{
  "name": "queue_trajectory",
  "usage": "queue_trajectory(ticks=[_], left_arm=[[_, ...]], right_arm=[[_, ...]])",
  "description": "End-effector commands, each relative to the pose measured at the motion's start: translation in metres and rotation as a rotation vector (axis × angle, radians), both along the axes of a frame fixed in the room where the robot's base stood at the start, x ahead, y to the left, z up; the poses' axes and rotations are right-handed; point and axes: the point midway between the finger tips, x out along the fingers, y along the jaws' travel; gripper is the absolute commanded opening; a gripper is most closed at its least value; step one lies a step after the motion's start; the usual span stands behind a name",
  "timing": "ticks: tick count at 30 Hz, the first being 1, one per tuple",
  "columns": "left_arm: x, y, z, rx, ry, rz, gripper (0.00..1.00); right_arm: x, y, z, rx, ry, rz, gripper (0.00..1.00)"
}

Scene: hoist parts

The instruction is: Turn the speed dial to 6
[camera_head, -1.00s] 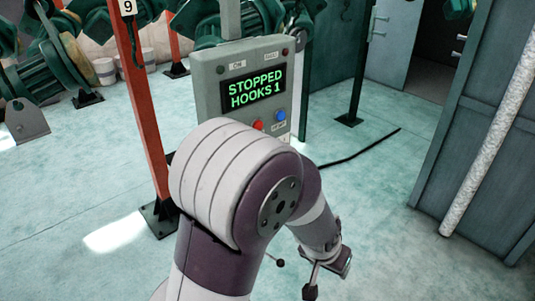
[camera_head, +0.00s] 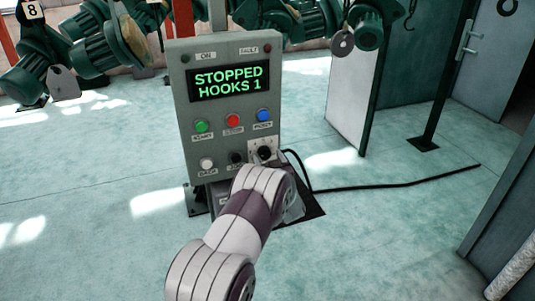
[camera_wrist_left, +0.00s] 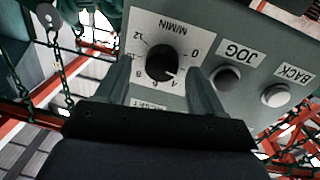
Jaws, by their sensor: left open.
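The speed dial (camera_wrist_left: 160,64) is a round black knob on a white plate marked M/MIN in the left wrist view. Its white mark seems to point near the 4. In the head view the dial (camera_head: 264,152) is at the lower right of the grey control box (camera_head: 272,100). My left gripper (camera_wrist_left: 160,70) is open, with one finger on each side of the dial; I cannot tell whether they touch it. In the head view my own arm mostly hides this gripper. My right gripper is not in view.
The box's screen (camera_head: 229,82) reads STOPPED HOOKS 1. The JOG button (camera_wrist_left: 226,78) and BACK button (camera_wrist_left: 275,95) sit beside the dial. Green, red and blue buttons are above it. A black cable (camera_head: 400,185) runs right across open floor.

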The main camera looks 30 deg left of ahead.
Motion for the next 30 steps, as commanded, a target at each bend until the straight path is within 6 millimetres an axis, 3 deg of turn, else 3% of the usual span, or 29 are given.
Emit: queue_trajectory(ticks=[12,18,30], left_arm=[[0.0102,0.0095,-0.0003,0.0,0.0,-0.001,0.68],[0.0101,0.0093,-0.0001,0.0,0.0,-0.002,0.12],[0.0102,0.0091,0.001,0.042,0.048,-0.001,0.12]], right_arm=[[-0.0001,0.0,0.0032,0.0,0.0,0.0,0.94],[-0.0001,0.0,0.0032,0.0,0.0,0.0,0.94],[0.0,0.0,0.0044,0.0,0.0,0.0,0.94]])
